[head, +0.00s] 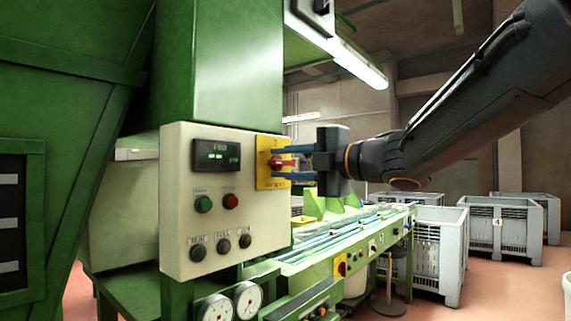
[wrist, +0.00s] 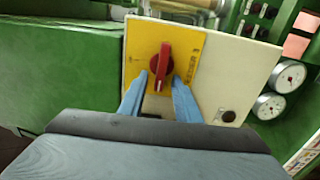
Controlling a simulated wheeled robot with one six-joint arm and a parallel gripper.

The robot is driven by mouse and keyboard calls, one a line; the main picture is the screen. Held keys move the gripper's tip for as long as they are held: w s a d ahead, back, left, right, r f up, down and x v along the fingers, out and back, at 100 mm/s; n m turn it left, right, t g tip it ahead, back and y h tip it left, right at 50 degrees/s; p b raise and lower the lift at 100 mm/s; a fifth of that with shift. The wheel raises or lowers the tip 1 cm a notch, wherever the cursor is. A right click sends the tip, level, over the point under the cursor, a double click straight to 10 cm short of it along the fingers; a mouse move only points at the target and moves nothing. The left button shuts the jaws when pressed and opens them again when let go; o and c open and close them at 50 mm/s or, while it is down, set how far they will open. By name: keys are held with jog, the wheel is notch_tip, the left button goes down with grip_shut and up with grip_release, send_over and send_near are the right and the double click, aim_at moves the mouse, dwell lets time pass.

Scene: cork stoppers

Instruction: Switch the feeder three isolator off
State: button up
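A red rotary handle (head: 275,163) sits on a yellow plate (head: 263,183) on the side of the cream control box. In the wrist view the red handle (wrist: 163,62) points up and down the picture on the yellow plate (wrist: 144,42).
The cream control box (head: 180,230) carries a display (head: 216,155) and several buttons. Two gauges (head: 247,299) sit below it. A smaller red knob on yellow (head: 342,268) is on the conveyor side (head: 375,245). Grey crates (head: 500,226) stand at the right.

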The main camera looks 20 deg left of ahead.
jog(key=shift+d, duration=0.1)
jog(key=v, duration=0.7)
jog(key=shift+d, duration=0.3)
dwell(0.3)
